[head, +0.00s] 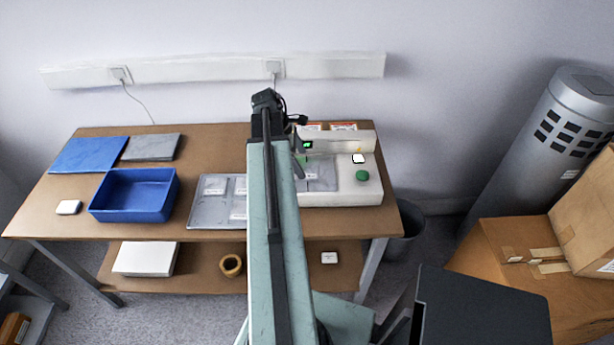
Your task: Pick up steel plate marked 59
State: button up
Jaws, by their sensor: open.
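No number 59 is readable at this size. A grey metal tray (204,210) on the table holds several small plates with pale labels (215,185), and my arm covers its right part. Another grey plate area (322,175) shows on the bed of the white machine (340,197), partly behind my arm. My gripper (299,146) is at the far end of my arm, over the machine's left side. It is small and partly hidden, open, and I see nothing held in it.
A blue bin (133,203), a blue mat (90,154), a grey sheet (152,147) and a small white block (68,207) are on the table's left. The machine has a green button (362,175). Cardboard boxes (505,250) and a grey cylinder (562,130) stand at right.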

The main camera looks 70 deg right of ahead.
aim_at(307, 171)
jog(key=b+x, duration=0.2)
jog(key=x, duration=0.2)
jog(key=shift+b, duration=0.3)
jog(key=shift+r, duration=0.1)
grip_shut()
